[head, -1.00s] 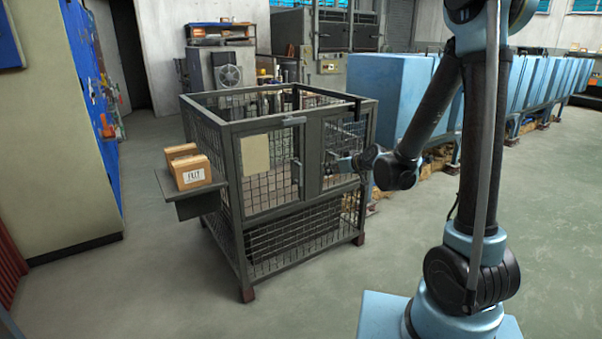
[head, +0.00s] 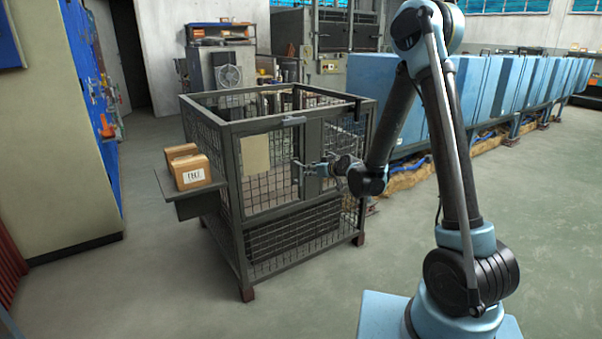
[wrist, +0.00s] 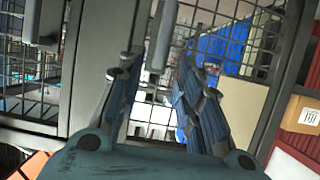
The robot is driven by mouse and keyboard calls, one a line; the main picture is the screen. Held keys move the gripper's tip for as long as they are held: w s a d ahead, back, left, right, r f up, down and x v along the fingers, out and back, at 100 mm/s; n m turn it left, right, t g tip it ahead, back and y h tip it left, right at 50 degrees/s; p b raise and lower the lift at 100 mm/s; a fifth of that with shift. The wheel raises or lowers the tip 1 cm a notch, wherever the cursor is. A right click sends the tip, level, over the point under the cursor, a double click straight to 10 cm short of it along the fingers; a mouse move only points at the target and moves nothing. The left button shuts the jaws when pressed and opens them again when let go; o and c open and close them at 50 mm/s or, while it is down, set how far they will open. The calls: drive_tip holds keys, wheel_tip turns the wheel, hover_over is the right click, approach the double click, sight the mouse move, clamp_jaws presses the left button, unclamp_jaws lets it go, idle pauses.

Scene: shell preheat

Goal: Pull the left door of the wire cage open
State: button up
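The dark wire cage (head: 300,215) stands mid-floor in the head view. Its left door (head: 268,188) carries a tan plate (head: 255,153) and looks closed. The door's upright handle (head: 297,172) is near its right edge, partly hidden by my gripper (head: 312,170). In the wrist view, the handle (wrist: 164,36) is a grey bar between and just beyond the two fingertips. There my gripper (wrist: 158,75) is open, its fingers spread on either side of the bar. I cannot tell whether either finger touches it.
Cardboard boxes (head: 188,167) rest on a side shelf (head: 176,192) at the cage's left; one carton (wrist: 302,114) shows in the wrist view. A latch bar (head: 293,121) sits at the doors' top. Blue cabinets (head: 400,105) stand behind right. Floor before the cage is clear.

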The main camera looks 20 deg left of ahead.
sight(301, 170)
drive_tip(key=x, duration=1)
drive_tip(key=shift+c, duration=0.5)
clamp_jaws()
